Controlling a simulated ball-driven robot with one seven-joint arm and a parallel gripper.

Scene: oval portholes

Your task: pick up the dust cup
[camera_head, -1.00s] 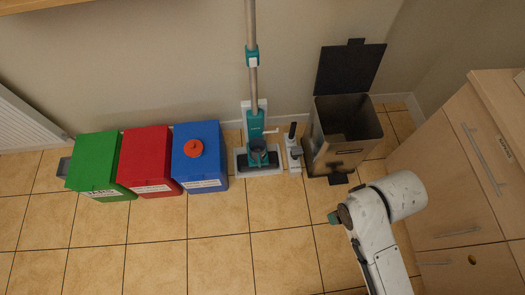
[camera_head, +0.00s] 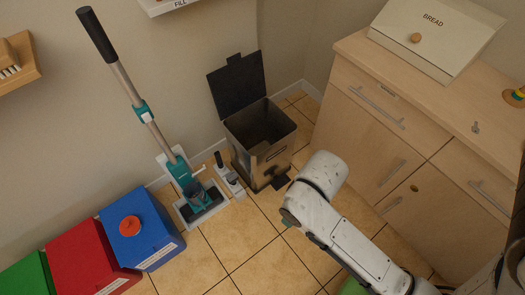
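A teal upright floor cleaner (camera_head: 180,172) with a long grey pole and black handle stands against the wall at left centre. A small dark cup-like part (camera_head: 194,189) sits low on its body, just above the flat floor head; it may be the dust cup, but it is too small to be sure. My white arm reaches in from the lower right, to the right of the cleaner and apart from it. No gripper fingers show, so I cannot see whether my gripper holds anything.
An open metal pedal bin (camera_head: 262,143) and a small white-and-black device (camera_head: 228,177) stand right of the cleaner. Blue (camera_head: 142,232), red (camera_head: 90,262) and green (camera_head: 27,278) bins stand left. A wooden cabinet (camera_head: 420,130) with a bread box (camera_head: 436,33) is at right. Tiled floor (camera_head: 225,245) in front is clear.

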